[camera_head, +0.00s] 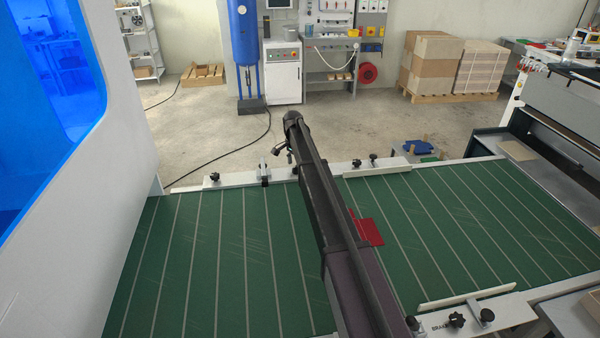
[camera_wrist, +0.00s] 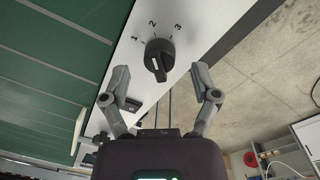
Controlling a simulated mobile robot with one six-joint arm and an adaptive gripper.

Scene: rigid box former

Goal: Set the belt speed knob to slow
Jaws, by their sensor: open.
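The belt speed knob (camera_wrist: 160,52) is a round black dial on a white panel in the wrist view, with the numbers 1, 2 and 3 around its upper side. A ridge with a pale mark runs along its lower part, away from the numbers. I cannot tell which number is set. My gripper (camera_wrist: 160,72) is open, with one finger on each side of the knob and a gap to both. Nothing is between the fingers but the view of the knob.
The green belt (camera_head: 210,265) spreads below my arm, with a red piece (camera_head: 367,228) on it. White side rails (camera_head: 235,179) carry black clamp knobs (camera_head: 214,176). Concrete floor lies open beyond the far rail; stacked cartons (camera_head: 432,62) stand farther back.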

